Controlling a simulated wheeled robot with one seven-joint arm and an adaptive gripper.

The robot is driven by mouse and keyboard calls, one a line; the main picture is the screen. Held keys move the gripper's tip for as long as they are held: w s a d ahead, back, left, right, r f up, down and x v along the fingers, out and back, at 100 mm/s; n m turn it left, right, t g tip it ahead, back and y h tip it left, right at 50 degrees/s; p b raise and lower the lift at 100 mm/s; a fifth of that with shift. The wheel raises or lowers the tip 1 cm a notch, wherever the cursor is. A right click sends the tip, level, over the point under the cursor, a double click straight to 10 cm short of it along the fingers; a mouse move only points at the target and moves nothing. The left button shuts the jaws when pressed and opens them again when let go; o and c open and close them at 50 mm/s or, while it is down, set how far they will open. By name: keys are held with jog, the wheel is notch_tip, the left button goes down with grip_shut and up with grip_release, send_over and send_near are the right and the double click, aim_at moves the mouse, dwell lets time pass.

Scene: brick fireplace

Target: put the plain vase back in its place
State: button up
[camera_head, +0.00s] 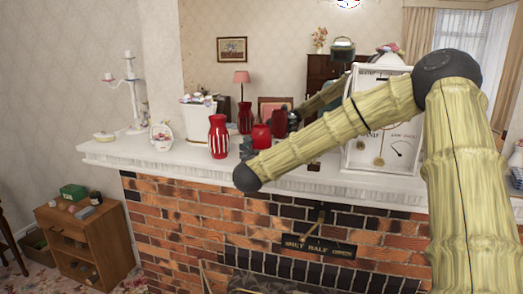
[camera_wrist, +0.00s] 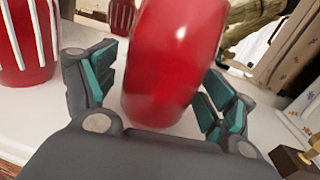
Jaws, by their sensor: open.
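The plain red vase (camera_head: 262,134) is on or just above the white mantel, and my forearm hides its lower part. In the wrist view the plain vase (camera_wrist: 170,60) fills the space between my fingers and looks tilted in the picture. My gripper (camera_wrist: 160,85) is open around it, with teal pads on both sides. A gap shows at the left pad; contact on the right is unclear. In the head view my gripper (camera_head: 247,149) is mostly hidden behind my arm. A red vase with white stripes (camera_head: 218,137) stands upright to the left, also in the wrist view (camera_wrist: 28,45).
The white mantel (camera_head: 190,157) also holds a white clock (camera_head: 358,150) at right, a white planter (camera_head: 198,115), a floral basket (camera_head: 162,137) and a candelabrum (camera_head: 133,95) at left. A mirror behind reflects the vases and my arm. A brown-and-gold object (camera_wrist: 297,160) is close at right.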

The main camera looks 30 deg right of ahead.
jog(key=b+v, duration=0.5)
jog(key=v, duration=0.6)
jog(key=s+a+f+n+y, duration=0.1)
jog(key=a+f+n+y, duration=0.2)
jog(key=a+f+n, duration=0.55)
jog(key=s+a+f+n+g+y, duration=0.15)
jog(key=f+n, duration=0.35)
jog(key=f, duration=0.9)
jog(key=s+a+f+n+y, duration=0.1)
jog(key=a+f+n+y, duration=0.3)
jog(key=f+n, duration=0.5)
jog(key=s+a+f+n+g+y, duration=0.1)
jog(key=s+a+f+n+g, duration=0.2)
jog(key=s+f, duration=0.5)
jog(key=s+a+f+n+g+y, duration=0.15)
jog(key=s+f+n, duration=0.35)
jog(key=f, duration=0.7)
jog(key=s+a+f+n+g, duration=0.1)
jog(key=s+f+n+g, duration=0.2)
jog(key=s, duration=1.1)
jog(key=s+a+f+n+g+y, duration=0.1)
jog(key=s+f+n+g, duration=0.3)
jog(key=s+f+n, duration=0.6)
jog(key=s, duration=0.3)
jog(key=shift+s, duration=0.35)
jog(key=shift+a+f+n, duration=0.1)
jog(key=shift+n, duration=0.15)
